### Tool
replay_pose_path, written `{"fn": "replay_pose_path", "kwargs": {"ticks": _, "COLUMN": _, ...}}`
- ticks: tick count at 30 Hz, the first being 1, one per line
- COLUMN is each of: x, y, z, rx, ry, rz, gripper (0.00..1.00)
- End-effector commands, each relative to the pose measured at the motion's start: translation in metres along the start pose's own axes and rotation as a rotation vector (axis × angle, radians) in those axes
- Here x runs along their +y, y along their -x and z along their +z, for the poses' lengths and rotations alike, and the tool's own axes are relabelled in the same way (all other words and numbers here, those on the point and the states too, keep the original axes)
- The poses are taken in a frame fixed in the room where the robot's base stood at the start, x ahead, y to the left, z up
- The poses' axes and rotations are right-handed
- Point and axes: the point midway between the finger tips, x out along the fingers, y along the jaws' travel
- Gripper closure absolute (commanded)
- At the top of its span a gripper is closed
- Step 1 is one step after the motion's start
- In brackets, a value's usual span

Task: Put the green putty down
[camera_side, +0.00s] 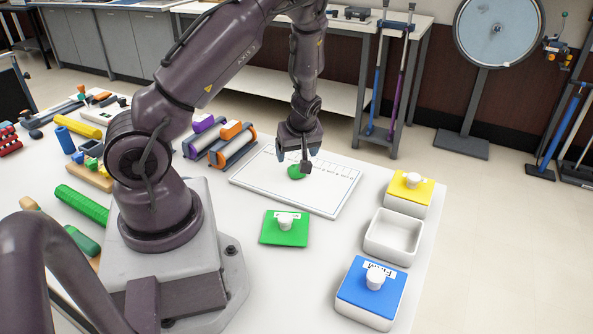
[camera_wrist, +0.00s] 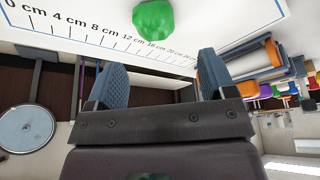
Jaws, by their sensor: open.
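The green putty (camera_side: 296,172) is a small rounded lump resting on the white measuring board (camera_side: 332,203) near its middle. In the wrist view the putty (camera_wrist: 153,17) sits at the top edge, on the board (camera_wrist: 90,12) with its centimetre scale. My gripper (camera_side: 296,158) is over the board, close above the putty, pointing down. In the wrist view its two blue ridged fingers (camera_wrist: 160,68) are spread wide apart with nothing between them. The putty lies beyond the fingertips there, apart from both. One finger partly overlaps the putty in the side view.
A white open container (camera_side: 392,237) stands at right between a yellow-lidded one (camera_side: 411,187) and a blue-lidded one (camera_side: 370,283). A green lid (camera_side: 284,230) lies on the table before the board. Orange and purple-ended rollers (camera_side: 231,146) stand left of the board.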

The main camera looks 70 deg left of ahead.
Motion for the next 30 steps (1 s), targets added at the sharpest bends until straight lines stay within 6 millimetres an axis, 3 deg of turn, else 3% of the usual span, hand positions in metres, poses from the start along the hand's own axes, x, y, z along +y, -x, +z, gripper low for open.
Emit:
{"fn": "replay_pose_path", "kwargs": {"ticks": 13, "x": 0.002, "y": -0.051, "z": 0.008, "rx": -0.001, "ry": -0.001, "rz": -0.002, "gripper": 0.23}}
{"fn": "replay_pose_path", "kwargs": {"ticks": 22, "x": 0.003, "y": -0.055, "z": 0.007, "rx": -0.001, "ry": -0.001, "rz": 0.001, "gripper": 0.23}}
{"fn": "replay_pose_path", "kwargs": {"ticks": 29, "x": 0.003, "y": -0.055, "z": 0.008, "rx": -0.001, "ry": -0.001, "rz": 0.001, "gripper": 0.76}}
{"fn": "replay_pose_path", "kwargs": {"ticks": 30, "x": 0.003, "y": -0.055, "z": 0.008, "rx": -0.001, "ry": -0.001, "rz": 0.001, "gripper": 0.77}}
